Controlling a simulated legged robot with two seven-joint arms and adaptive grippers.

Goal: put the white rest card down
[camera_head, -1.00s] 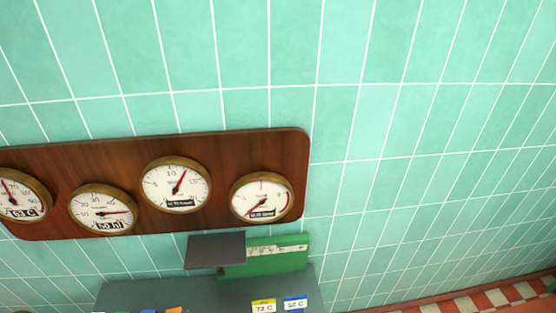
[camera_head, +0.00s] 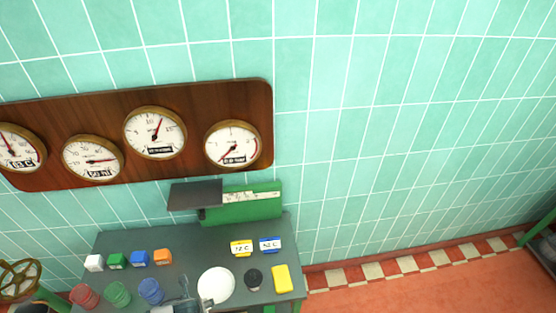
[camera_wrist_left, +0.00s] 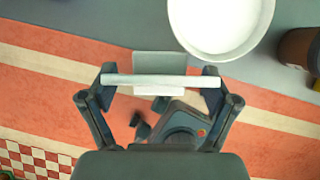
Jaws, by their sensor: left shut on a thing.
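The white rest card (camera_wrist_left: 145,80) shows in the left wrist view as a pale, narrow bar seen nearly edge-on. My left gripper (camera_wrist_left: 160,82) is shut on it, with one finger at each end. A round white dish (camera_wrist_left: 222,15) lies just beyond the card in that view. In the head view the dish (camera_head: 216,287) is on the grey table (camera_head: 205,250). Part of my left gripper (camera_head: 186,303) shows at the bottom edge beside the dish; the card is hard to make out there. My right gripper is not in view.
On the table are a dark round thing (camera_head: 253,279), a yellow block (camera_head: 281,279), a yellow label (camera_head: 241,247) and a blue label (camera_head: 270,244). Several small coloured cubes (camera_head: 139,258) and coloured pots (camera_head: 118,294) stand at left. A gauge board (camera_head: 190,100) hangs behind.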

